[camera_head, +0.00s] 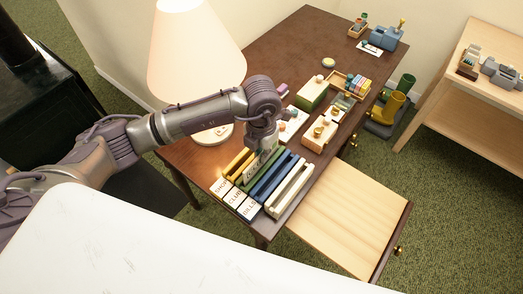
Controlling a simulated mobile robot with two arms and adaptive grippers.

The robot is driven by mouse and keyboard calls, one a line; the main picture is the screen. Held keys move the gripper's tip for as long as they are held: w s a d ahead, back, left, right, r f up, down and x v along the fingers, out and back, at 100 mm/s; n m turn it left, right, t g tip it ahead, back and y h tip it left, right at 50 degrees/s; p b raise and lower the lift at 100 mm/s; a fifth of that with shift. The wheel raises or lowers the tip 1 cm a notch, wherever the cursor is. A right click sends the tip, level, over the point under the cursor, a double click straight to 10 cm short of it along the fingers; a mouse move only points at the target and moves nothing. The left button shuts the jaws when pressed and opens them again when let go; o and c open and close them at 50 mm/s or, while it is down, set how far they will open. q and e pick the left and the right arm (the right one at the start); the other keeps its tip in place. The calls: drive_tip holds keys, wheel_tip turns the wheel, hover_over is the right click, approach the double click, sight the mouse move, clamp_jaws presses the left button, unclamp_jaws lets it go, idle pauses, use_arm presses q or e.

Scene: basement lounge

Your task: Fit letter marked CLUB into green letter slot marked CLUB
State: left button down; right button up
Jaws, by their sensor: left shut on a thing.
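My left gripper (263,142) reaches down over the letter rack at the front of the brown desk. It is shut on a pale letter with dark marks (256,170), which stands on edge at the green slot (244,182). The marks are too small to read surely, and I cannot tell how deep the letter sits. The green slot lies between the yellow slot (235,163) and the blue slot (272,181). The label CLUB (235,197) is at its near end, between SHOP and BILLS labels. My right gripper is not in view.
A lit lamp (196,60) stands left of the rack. A white slot (289,190) is at the rack's right. Behind it are a green-sided box (312,95) and wooden trays with stamps. A pale drawer (345,222) is pulled out at the right.

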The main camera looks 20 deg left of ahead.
use_arm(q)
drive_tip(key=shift+f, duration=0.1)
drive_tip(key=shift+f, duration=0.15)
drive_tip(key=c, duration=1.3)
unclamp_jaws()
drive_tip(key=shift+r, duration=0.25)
wheel_tip(320, 180, up, 12)
drive_tip(key=b, duration=0.2)
